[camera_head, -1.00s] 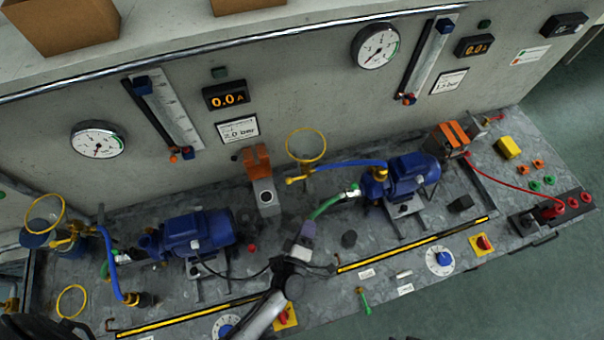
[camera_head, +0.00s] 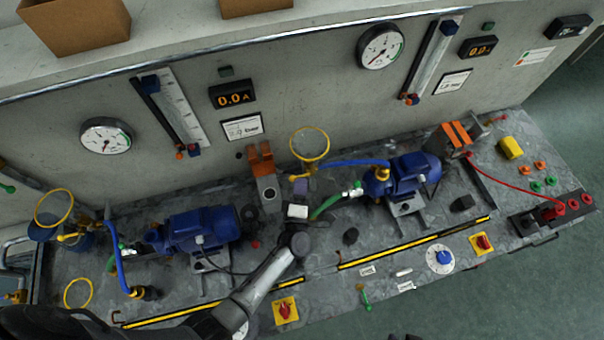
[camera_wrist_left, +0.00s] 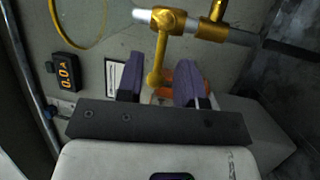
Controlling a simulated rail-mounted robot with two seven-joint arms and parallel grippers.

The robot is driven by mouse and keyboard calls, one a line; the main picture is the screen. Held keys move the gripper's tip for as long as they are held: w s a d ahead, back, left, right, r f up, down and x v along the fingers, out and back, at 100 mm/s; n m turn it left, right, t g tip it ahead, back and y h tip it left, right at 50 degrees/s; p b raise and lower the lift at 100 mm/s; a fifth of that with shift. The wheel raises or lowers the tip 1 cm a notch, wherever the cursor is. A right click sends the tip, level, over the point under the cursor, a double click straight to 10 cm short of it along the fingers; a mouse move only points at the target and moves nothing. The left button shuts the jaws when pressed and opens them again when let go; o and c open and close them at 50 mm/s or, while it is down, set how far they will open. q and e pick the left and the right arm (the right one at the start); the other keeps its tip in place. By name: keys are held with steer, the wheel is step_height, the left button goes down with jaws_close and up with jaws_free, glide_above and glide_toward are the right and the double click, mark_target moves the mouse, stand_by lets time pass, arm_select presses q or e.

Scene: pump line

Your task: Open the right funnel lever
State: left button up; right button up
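The right funnel (camera_head: 309,143) shows as a yellow ring above the bench in the head view; part of its rim also shows in the wrist view (camera_wrist_left: 82,25). Its brass valve (camera_wrist_left: 165,20) is at the top of the wrist view, with the yellow lever (camera_wrist_left: 157,60) extending down from it. My left gripper (camera_head: 300,186) is at this valve, which it partly hides in the head view. In the wrist view the purple fingers (camera_wrist_left: 158,72) are apart, one on each side of the lever's end, with gaps visible. My right gripper is not in view.
The right blue pump (camera_head: 408,174) and its blue hose (camera_head: 345,163) are just right of my left gripper. The left pump (camera_head: 200,231) is farther left. The panel wall rises behind.

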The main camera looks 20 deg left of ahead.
mark_target(302, 176)
arm_select(q)
steer(key=shift+x, duration=1.75)
steer(key=shift+c, duration=0.3)
steer(key=c, duration=0.4)
jaws_close()
